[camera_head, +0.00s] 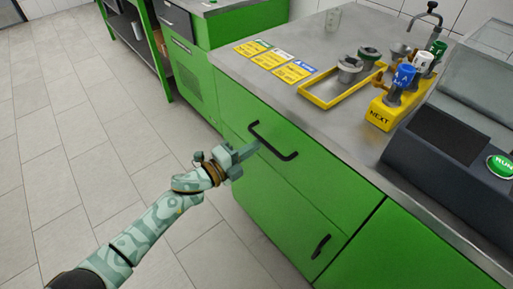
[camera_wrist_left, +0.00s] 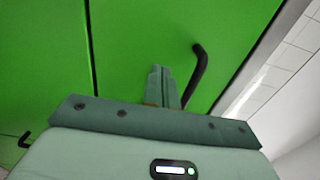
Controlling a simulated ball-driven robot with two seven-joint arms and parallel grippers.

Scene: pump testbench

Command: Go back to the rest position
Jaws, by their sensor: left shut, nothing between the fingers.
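My left gripper (camera_head: 250,149) is shut and empty. Its fingertips are close to the black bar handle (camera_head: 273,141) of the green drawer front; I cannot tell whether they touch it. In the left wrist view the shut fingers (camera_wrist_left: 162,84) point at the green front, and the handle (camera_wrist_left: 198,75) is just right of them. My left arm reaches in from the lower left of the head view. My right gripper is not in view.
The green cabinet (camera_head: 290,195) has a lower handle (camera_head: 321,246). On its steel top (camera_head: 300,50) are a yellow tray (camera_head: 322,97), several valves, yellow cards (camera_head: 271,60) and a dark device (camera_head: 448,136) with a green button. Tiled floor (camera_head: 70,150) at left is clear.

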